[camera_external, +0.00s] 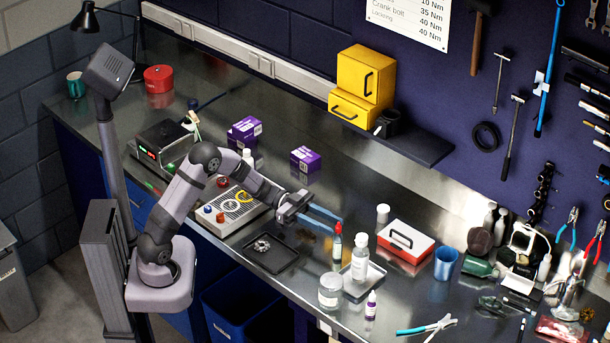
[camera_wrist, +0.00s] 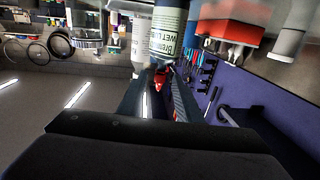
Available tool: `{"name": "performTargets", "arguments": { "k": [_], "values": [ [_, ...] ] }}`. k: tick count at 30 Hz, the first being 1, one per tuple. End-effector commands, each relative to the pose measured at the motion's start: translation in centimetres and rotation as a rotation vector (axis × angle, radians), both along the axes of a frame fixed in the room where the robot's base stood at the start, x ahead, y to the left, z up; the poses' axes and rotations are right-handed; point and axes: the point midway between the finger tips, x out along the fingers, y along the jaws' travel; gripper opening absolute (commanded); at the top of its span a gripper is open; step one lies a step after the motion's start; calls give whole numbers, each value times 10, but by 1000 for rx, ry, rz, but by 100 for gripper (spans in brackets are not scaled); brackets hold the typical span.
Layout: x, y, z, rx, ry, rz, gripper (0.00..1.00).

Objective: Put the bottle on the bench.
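Several bottles stand at the front middle of the bench (camera_external: 300,277); I cannot tell which one the task means. A small bottle with a red tip and dark label (camera_external: 337,246) is nearest my gripper (camera_external: 338,225). The fingers are apart, at about the tip's height; contact cannot be told. A clear white-capped bottle (camera_external: 359,262) stands just right of it, by a small tray (camera_external: 377,274). A purple-labelled bottle (camera_external: 371,305) stands in front.
A clear jar (camera_external: 330,291) stands close in front of the bottles. A red and white case (camera_external: 405,243), a white-capped container (camera_external: 382,214) and a blue cup (camera_external: 446,264) are behind and right. A black tray with small parts (camera_external: 270,262) lies left.

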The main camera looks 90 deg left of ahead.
Motion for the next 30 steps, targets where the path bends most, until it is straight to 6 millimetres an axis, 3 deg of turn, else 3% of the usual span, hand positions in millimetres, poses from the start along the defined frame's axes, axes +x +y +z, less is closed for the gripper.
{"name": "performTargets", "arguments": {
  "k": [6,12,30],
  "values": [
    [-24,20,-1,-1,-1,2,32],
    [-34,27,0,-1,1,0,32],
    [-29,22,7,22,-10,2,32]
  ]
}}
